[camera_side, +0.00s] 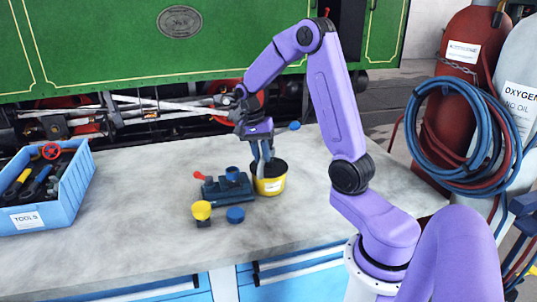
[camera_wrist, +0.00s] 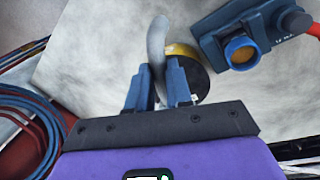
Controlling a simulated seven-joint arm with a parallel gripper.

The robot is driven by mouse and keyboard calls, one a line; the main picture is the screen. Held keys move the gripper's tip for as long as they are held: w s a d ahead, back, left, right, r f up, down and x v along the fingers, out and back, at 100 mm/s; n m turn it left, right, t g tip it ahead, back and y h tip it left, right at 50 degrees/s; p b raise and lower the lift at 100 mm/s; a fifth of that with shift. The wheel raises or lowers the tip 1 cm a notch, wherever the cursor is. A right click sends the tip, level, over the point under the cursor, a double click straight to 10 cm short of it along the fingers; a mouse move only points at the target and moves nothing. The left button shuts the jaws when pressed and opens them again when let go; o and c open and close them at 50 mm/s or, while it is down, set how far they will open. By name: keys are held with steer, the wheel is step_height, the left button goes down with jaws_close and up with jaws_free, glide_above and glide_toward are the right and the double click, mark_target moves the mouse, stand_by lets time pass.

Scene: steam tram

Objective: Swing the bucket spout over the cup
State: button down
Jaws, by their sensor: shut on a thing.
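A yellow bucket (camera_side: 270,186) with a black top stands on the bench. It also shows in the wrist view (camera_wrist: 203,85), partly hidden behind my gripper. My gripper (camera_side: 262,158) points down at the bucket's left side. In the wrist view, its blue fingers (camera_wrist: 163,85) are shut on a curved grey spout (camera_wrist: 156,42). Where the spout joins the bucket is hidden. A dark blue block (camera_side: 226,189) with a small blue cup (camera_side: 232,173) stands left of the bucket. In the wrist view this cup (camera_wrist: 240,50) has an amber inside and lies right of the spout, apart from it.
A blue tool crate (camera_side: 50,205) stands far left. The bench front is clear.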

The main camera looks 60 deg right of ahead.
steer(key=w+d+m+y, duration=0.2)
steer(key=w+m, duration=0.6)
steer(key=m, duration=0.4)
steer(key=shift+w+d+t, duration=0.2)
steer(key=shift+d+t, duration=0.1)
steer(key=shift+d, duration=0.05)
steer(key=shift+m, duration=0.3)
steer(key=c, duration=1)
jaws_free()
steer(key=r, duration=0.5)
steer(key=w+d+r, duration=0.1)
steer(key=r, duration=0.5)
steer(key=w+d+r, duration=0.1)
steer(key=r, duration=0.5)
steer(key=shift+w+d, duration=0.2)
steer(key=shift+r, duration=0.1)
